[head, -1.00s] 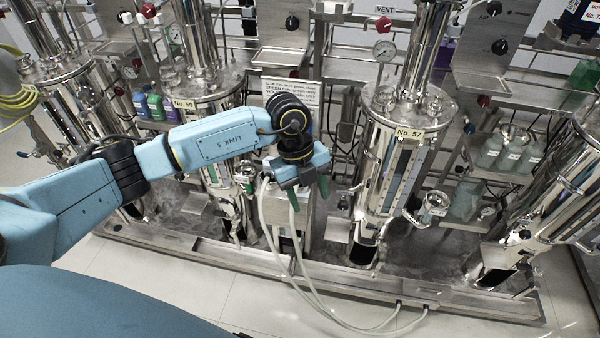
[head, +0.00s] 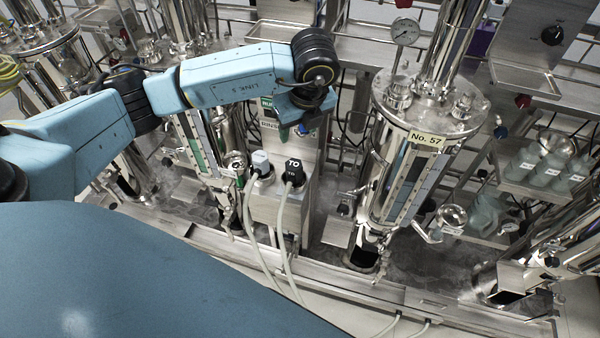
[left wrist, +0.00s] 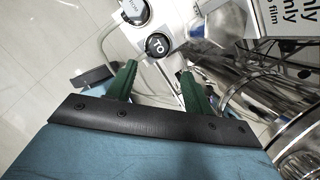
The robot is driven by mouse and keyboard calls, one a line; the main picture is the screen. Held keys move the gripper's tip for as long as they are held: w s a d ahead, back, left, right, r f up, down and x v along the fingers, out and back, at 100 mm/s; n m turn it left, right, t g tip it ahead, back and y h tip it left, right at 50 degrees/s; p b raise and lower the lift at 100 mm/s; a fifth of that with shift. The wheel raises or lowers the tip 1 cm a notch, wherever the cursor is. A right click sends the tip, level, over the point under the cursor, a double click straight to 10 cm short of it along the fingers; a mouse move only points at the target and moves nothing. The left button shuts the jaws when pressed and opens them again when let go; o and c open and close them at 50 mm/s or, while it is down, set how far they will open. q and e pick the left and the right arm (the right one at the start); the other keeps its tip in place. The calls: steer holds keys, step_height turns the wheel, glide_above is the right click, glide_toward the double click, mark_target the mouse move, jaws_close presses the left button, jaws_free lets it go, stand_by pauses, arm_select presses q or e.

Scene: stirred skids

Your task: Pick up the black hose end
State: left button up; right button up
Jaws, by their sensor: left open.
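The black hose end (head: 293,170) has a round top marked "TO" and stands upright at the right on a small steel box (head: 264,204), with a pale hose hanging from it. A grey-white hose end (head: 261,163) stands just to its left. My left gripper (head: 293,131) is above and behind the black hose end in the head view, apart from it. In the left wrist view, the gripper's green fingers (left wrist: 158,72) are open and empty, and the black hose end (left wrist: 158,44) shows just beyond the gap between their tips. My right gripper is not in view.
A tall steel column labelled No. 57 (head: 404,185) stands right of the box, and another column (head: 200,150) stands to its left. A signed panel (head: 270,125) rises behind the box. A skid rail (head: 370,292) runs along the front.

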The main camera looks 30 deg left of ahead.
arm_select(q)
steer(key=b, duration=0.4)
glide_toward(294, 164)
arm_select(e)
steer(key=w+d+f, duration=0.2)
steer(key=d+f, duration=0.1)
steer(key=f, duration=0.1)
arm_select(q)
steer(key=b+x, duration=0.1)
steer(key=x, duration=0.6)
steer(key=shift+b+x, duration=0.75)
steer(key=shift+x, duration=2.2)
steer(key=shift+d, duration=0.1)
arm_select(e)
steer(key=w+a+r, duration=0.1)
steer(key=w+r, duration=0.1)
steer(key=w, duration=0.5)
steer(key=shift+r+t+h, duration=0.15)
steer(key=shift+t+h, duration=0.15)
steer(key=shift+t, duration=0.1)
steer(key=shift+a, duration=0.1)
arm_select(q)
steer(key=c, duration=0.9)
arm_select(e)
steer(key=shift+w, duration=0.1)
arm_select(q)
steer(key=shift+r, duration=0.15)
